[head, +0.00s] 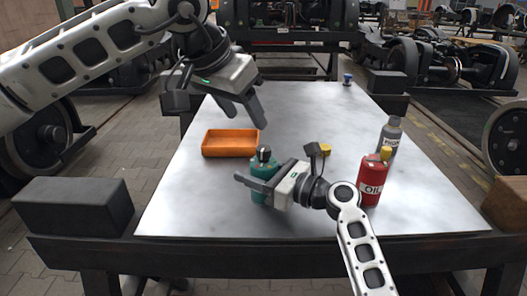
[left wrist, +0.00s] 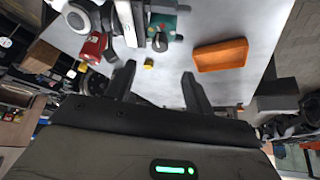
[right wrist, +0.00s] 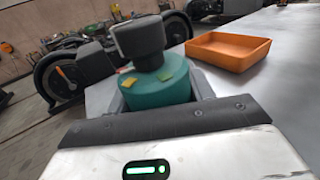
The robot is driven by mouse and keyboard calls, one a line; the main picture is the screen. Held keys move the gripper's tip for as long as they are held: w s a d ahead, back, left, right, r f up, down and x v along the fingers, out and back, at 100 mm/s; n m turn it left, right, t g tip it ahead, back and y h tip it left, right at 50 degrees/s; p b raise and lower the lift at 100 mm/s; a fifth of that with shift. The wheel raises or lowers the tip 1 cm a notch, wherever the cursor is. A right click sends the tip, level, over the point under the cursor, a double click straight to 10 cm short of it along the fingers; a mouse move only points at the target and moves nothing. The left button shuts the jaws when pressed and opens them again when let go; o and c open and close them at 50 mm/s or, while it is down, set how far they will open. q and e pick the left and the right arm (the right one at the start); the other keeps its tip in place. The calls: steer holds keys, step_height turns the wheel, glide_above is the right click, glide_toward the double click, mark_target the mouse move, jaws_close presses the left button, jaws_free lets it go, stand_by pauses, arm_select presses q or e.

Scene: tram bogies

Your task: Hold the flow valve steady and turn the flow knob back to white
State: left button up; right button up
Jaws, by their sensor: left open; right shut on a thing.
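The flow valve is a teal cylinder (head: 262,168) standing on the table, left of my right arm. Its black flow knob (head: 264,153) sits on top and shows large in the right wrist view (right wrist: 140,38). My right gripper (head: 258,188) is shut on the teal body, below the knob. My left gripper (head: 245,112) is open and empty, raised above the table behind the valve. In the left wrist view, its fingers (left wrist: 159,72) are apart with nothing between them.
An orange tray (head: 230,143) lies left of the valve. A red oil can (head: 372,184) and a grey bottle (head: 390,133) stand to the right. A small yellow object (head: 325,149) is behind my right wrist. A small blue item (head: 347,79) stands at the far edge. The table's middle back is clear.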

arm_select(q)
steer(key=shift+v, duration=0.95)
steer(key=n+y, duration=0.5)
steer(key=n, duration=0.5)
glide_toward(263, 149)
steer(key=x, duration=0.8)
steer(key=shift+w+f, duration=0.2)
steer(key=shift+f, duration=0.05)
steer(key=c, duration=1)
steer(key=m+h, duration=0.1)
steer(key=m, duration=0.2)
steer(key=shift+a+m+h, duration=0.1)
steer(key=shift+m+h, duration=0.2)
steer(key=shift+h, duration=0.1)
